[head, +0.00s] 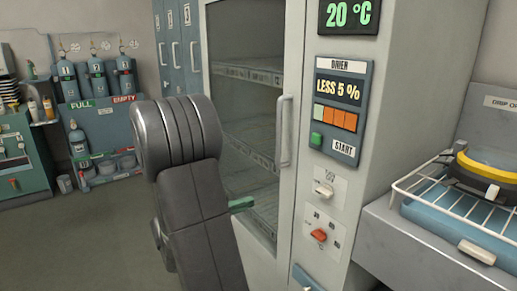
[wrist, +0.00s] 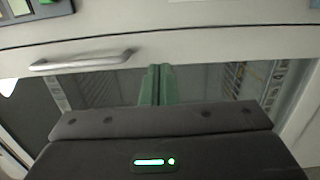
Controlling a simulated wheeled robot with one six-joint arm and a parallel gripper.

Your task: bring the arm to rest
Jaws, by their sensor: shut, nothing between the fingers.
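My gripper (wrist: 158,72) shows in the wrist view as two green fingers held together, with nothing between them. The fingers point toward the glass door of the drying cabinet (wrist: 90,85), below its metal handle (wrist: 82,62). I cannot tell whether they touch the glass. In the head view my dark grey arm stands in front of the cabinet (head: 296,60), and a green fingertip (head: 242,203) shows just right of it. The rest of the gripper is hidden behind the arm.
The cabinet door handle (head: 284,130) and control panel (head: 338,110) are close on the right. A wire rack (head: 430,190) with a black and yellow item (head: 490,165) stands at far right. Cylinders (head: 97,78) stand in a rack at back left. The floor (head: 90,235) at left is clear.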

